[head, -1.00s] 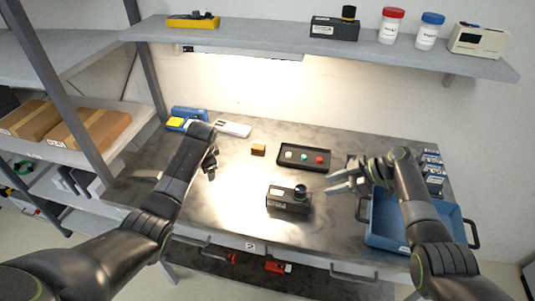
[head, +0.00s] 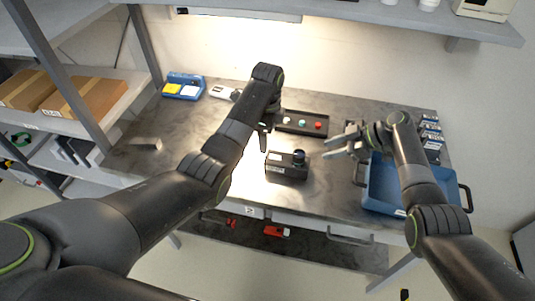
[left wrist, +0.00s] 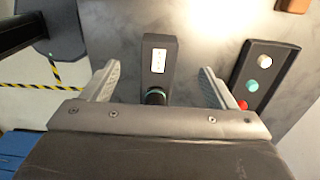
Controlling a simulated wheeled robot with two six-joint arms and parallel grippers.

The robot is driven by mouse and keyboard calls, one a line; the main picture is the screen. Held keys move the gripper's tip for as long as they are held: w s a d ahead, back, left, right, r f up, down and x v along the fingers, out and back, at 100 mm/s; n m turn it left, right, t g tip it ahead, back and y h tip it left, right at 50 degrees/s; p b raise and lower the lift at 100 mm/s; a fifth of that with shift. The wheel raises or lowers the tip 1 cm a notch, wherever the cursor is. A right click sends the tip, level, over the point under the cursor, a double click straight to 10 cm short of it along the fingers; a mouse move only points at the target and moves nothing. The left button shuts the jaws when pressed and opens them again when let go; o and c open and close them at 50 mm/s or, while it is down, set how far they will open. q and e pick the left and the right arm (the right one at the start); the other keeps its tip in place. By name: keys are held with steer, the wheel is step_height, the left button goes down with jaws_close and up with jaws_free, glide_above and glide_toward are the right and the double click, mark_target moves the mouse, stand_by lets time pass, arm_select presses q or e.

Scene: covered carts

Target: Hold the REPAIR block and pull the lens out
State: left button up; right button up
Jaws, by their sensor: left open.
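A black block (head: 287,168) with a pale label and a dark round lens (head: 299,156) on its right end stands on the table. The label is too small to read. In the left wrist view, the block (left wrist: 160,45) and its lens (left wrist: 155,96) lie between the spread fingers. My left gripper (left wrist: 158,78) is open and empty above the block. In the head view the left gripper (head: 265,136) is just behind and left of the block, partly hidden by its arm. My right gripper (head: 328,149) is to the right of the block, with its fingers apart and nothing between them.
A black tray (head: 280,131) with coloured buttons lies behind the block. A blue bin (head: 375,188) stands at right, beneath my right arm. A blue holder (head: 184,96) is at the back left. A shelf (head: 420,22) overhangs the back. Table left of the block is mostly clear.

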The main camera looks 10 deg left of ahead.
mark_target(268, 156)
arm_select(q)
step_height(268, 156, down, 12)
steer(key=shift+r, duration=0.1)
stand_by(0.4)
steer(key=c, duration=1.1)
